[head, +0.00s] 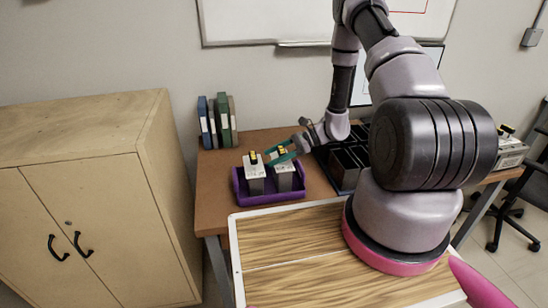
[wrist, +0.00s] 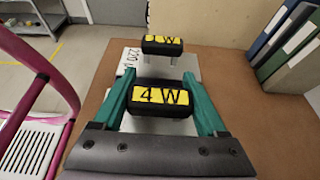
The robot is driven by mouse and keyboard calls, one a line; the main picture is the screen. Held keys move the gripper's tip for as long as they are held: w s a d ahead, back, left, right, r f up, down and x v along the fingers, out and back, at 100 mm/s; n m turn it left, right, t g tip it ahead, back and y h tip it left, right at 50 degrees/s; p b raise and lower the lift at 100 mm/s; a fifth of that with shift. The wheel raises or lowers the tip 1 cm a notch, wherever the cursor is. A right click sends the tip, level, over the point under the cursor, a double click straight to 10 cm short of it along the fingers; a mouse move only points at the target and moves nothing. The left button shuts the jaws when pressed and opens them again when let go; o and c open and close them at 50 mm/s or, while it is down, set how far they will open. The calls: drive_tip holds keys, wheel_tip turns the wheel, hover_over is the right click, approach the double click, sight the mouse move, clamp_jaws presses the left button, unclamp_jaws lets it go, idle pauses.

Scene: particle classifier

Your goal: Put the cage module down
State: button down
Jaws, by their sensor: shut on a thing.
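A grey block with a black handle and yellow "4 W" label, taken as the cage module (head: 284,181), is in the right part of a purple tray (head: 270,200) in the head view. My gripper (head: 276,155) is at its top. In the wrist view, the green fingers of my gripper (wrist: 160,92) are shut on its handle (wrist: 160,97), one on each side. The head view does not show whether the module's base touches the tray floor; the tray wall hides it.
A second grey module (head: 255,180) with a similar handle stands close on the left in the tray; its handle (wrist: 162,44) shows ahead in the wrist view. Binders (head: 222,120) stand behind on the brown table (head: 215,175). A black rack (head: 347,165) is on the right.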

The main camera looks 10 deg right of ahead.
drive_tip(key=shift+f, duration=0.25)
drive_tip(key=shift+f, duration=0.3)
unclamp_jaws()
